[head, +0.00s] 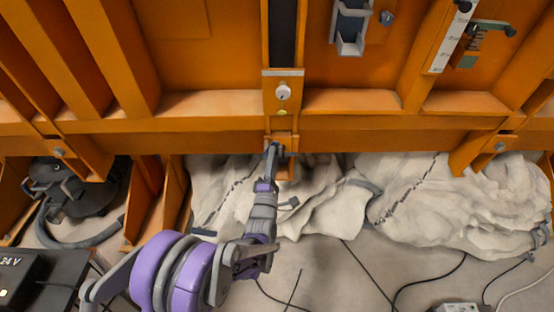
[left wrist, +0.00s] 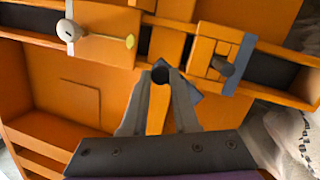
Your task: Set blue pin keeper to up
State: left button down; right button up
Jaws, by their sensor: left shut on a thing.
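My left gripper (head: 274,150) reaches to the orange beam's lower edge in the head view. In the left wrist view its fingers (left wrist: 160,76) are closed around a dark round knob or pin end. A blue piece (left wrist: 192,93) shows behind and beside the fingertips and looks like part of the blue pin keeper. The fingers hide most of it, so I cannot tell its setting. To the right, a blue-grey strip (left wrist: 239,79) stands beside a dark pin (left wrist: 224,67) on an orange bracket. My right gripper is in neither view.
A white round knob (head: 283,92) sits above the gripper on the orange frame (head: 200,104). A grey holder (head: 351,28), a white scale (head: 449,38) and a spring clamp (head: 478,38) are at upper right. White rock-like sheets (head: 455,200) and cables lie below.

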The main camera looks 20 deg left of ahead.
pick_arm(q)
jog(key=shift+s+a+r+n+y, duration=0.15)
jog(key=shift+a+n+y, duration=0.4)
jog(key=shift+n, duration=0.9)
jog(key=shift+s+a+n+y, duration=0.2)
jog(key=shift+a+n+y, duration=0.25)
jog(key=shift+n, duration=0.95)
jog(key=shift+s+a+r+n+y, duration=0.15)
jog(key=shift+a+n+y, duration=0.4)
jog(key=shift+n, duration=0.9)
jog(key=shift+f, duration=0.1)
jog(key=c, duration=0.7)
grip_release()
jog(key=shift+d, duration=0.1)
jog(key=v, duration=1)
jog(key=shift+s+d+f, duration=0.1)
jog(key=shift+s, duration=0.3)
